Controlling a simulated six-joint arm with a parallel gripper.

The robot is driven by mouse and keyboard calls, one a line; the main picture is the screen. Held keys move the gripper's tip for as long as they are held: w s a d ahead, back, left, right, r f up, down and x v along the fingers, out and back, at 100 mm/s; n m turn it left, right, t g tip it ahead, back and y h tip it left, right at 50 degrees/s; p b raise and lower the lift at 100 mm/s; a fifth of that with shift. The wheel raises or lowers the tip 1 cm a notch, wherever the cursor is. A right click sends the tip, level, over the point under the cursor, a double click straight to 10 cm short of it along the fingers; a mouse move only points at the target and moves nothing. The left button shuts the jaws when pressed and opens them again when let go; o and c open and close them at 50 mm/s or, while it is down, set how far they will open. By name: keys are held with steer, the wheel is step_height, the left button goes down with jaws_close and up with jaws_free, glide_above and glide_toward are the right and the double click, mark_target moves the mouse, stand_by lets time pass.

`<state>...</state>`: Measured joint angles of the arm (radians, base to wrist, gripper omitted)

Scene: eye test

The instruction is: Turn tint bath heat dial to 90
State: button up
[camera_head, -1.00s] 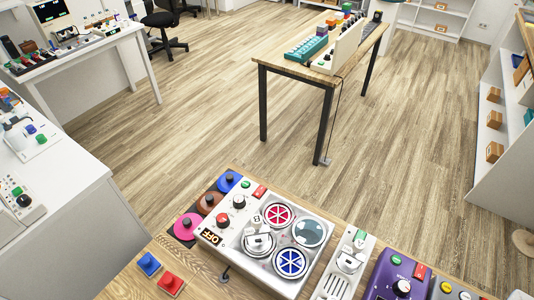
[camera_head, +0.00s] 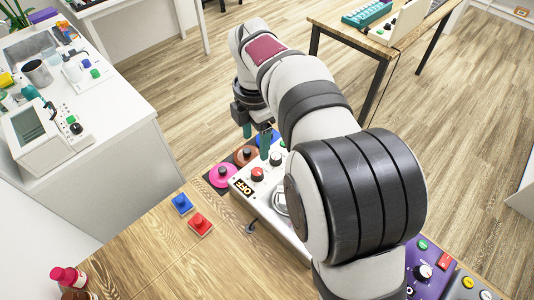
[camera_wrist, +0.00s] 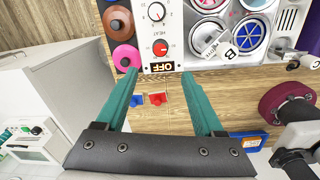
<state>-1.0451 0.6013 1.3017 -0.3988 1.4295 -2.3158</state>
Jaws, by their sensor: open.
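A white panel (camera_head: 238,196) bears two round dials and a dark display reading OFF (camera_head: 245,189). In the wrist view, a red-centred dial (camera_wrist: 160,48) sits just above the display (camera_wrist: 160,66), and a second dial (camera_wrist: 156,12) with a numbered scale sits above that. The word HEAT is printed between them. The dials' exact settings are too small to read. In the head view the red dial (camera_head: 257,174) and the second dial (camera_head: 276,158) are visible. My gripper (camera_head: 256,133) is open and empty, with teal fingers; in the wrist view its fingertips (camera_wrist: 160,73) lie either side of the display, below the red dial.
Pink (camera_head: 223,175) and brown (camera_head: 245,155) round knobs line the panel's left side. Blue (camera_head: 181,203) and red (camera_head: 200,224) buttons stand on the wooden table. A purple unit (camera_head: 421,262) is at the right. My arm covers much of the white panel in the head view.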

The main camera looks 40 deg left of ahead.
mark_target(257, 172)
step_height(257, 172, down, 12)
steer(key=shift+a+f, duration=0.15)
jaws_close()
stand_by(0.3)
